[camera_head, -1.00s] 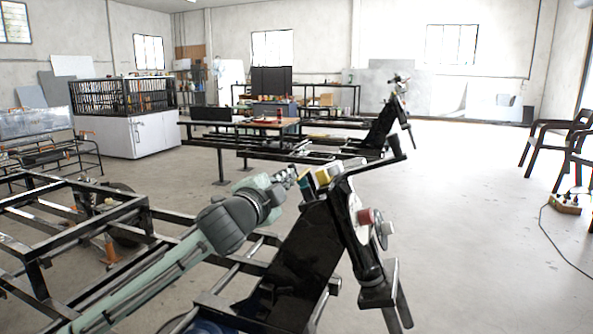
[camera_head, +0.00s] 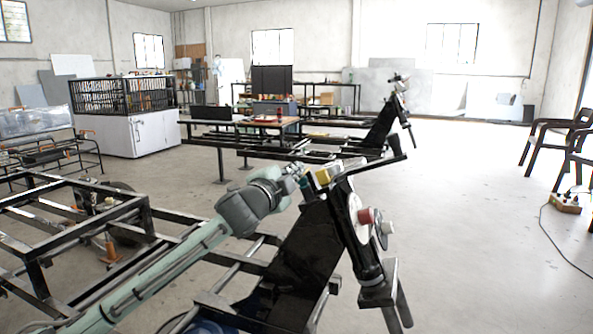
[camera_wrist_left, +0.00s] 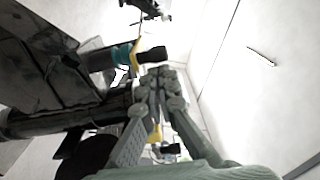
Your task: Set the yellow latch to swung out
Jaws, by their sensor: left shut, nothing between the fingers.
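The yellow latch (camera_head: 323,178) shows near the top of the black tilted stand in the head view. My left gripper (camera_head: 301,170) is shut and empty, with its fingertips just left of the latch. I cannot tell whether they touch. In the left wrist view the closed fingers (camera_wrist_left: 159,75) point up the picture. A yellow strip (camera_wrist_left: 139,49) shows beyond the tips beside a teal part (camera_wrist_left: 122,56). Another yellow piece (camera_wrist_left: 155,132) shows between the finger links. I cannot tell which of these is the latch. My right gripper is in neither view.
The black stand (camera_head: 303,245) carries a red knob (camera_head: 366,216) and a black bar (camera_head: 377,163) at its top right. Metal frame rails (camera_head: 75,235) lie left of my arm. A similar stand (camera_head: 383,128) is farther back.

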